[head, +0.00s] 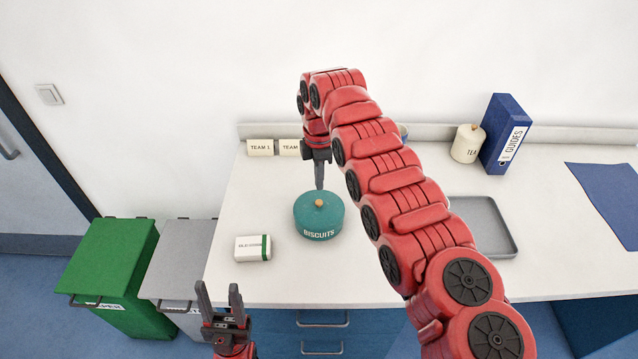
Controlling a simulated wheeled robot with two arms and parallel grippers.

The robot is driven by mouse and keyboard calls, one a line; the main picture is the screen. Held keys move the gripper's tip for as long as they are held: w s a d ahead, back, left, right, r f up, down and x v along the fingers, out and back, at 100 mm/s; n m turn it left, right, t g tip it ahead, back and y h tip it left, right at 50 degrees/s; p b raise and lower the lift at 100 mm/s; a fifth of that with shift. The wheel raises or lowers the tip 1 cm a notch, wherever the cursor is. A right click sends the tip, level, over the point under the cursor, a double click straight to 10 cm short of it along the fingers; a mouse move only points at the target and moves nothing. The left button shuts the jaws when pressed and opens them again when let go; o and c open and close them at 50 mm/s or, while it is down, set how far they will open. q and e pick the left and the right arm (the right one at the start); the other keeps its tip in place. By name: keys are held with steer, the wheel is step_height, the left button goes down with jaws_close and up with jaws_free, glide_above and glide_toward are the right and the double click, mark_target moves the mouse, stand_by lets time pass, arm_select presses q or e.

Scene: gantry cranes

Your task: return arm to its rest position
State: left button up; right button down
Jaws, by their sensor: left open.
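My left gripper (219,288) is low in the head view, in front of the counter's front edge. Its two fingers point up and stand apart, with nothing between them. My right arm crosses from the lower right up over the counter and bends down. My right gripper (319,186) points down just behind the knob of the round teal biscuits tin (318,222). Its fingers are seen edge on, so I cannot tell whether they are apart or whether they touch the tin.
A white and green box (253,248) lies left of the tin. A grey tray (482,222), a cream canister (467,144), a blue binder (505,136) and a blue mat (608,196) are to the right. Green (112,270) and grey (180,265) bins stand left of the counter.

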steer(key=shift+r, duration=0.8)
